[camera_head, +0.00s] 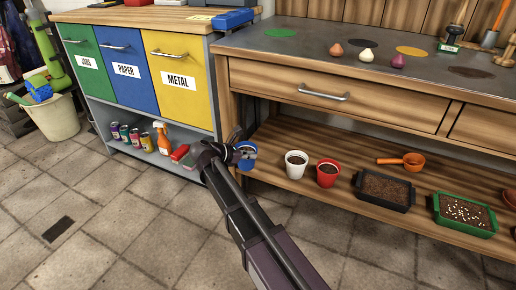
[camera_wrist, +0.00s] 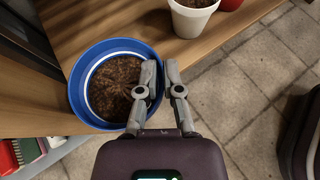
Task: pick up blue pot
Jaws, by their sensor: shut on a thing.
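The blue pot (camera_wrist: 79,95) is filled with brown soil and has a white inner rim. It stands at the left end of the wooden lower shelf in the wrist view. In the head view the blue pot (camera_head: 246,165) is partly covered by my gripper (camera_head: 228,150). In the wrist view my gripper (camera_wrist: 161,85) is shut on the pot's right wall, one finger over the soil and one outside. Whether the pot's base touches the shelf cannot be told.
On the lower shelf (camera_head: 290,145), a white pot (camera_head: 296,166) and a red pot (camera_head: 327,174) stand to the right, then a black tray (camera_head: 384,190) and a green tray (camera_head: 465,214). The cabinet (camera_head: 130,15) stands close on the left. The tiled floor in front is clear.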

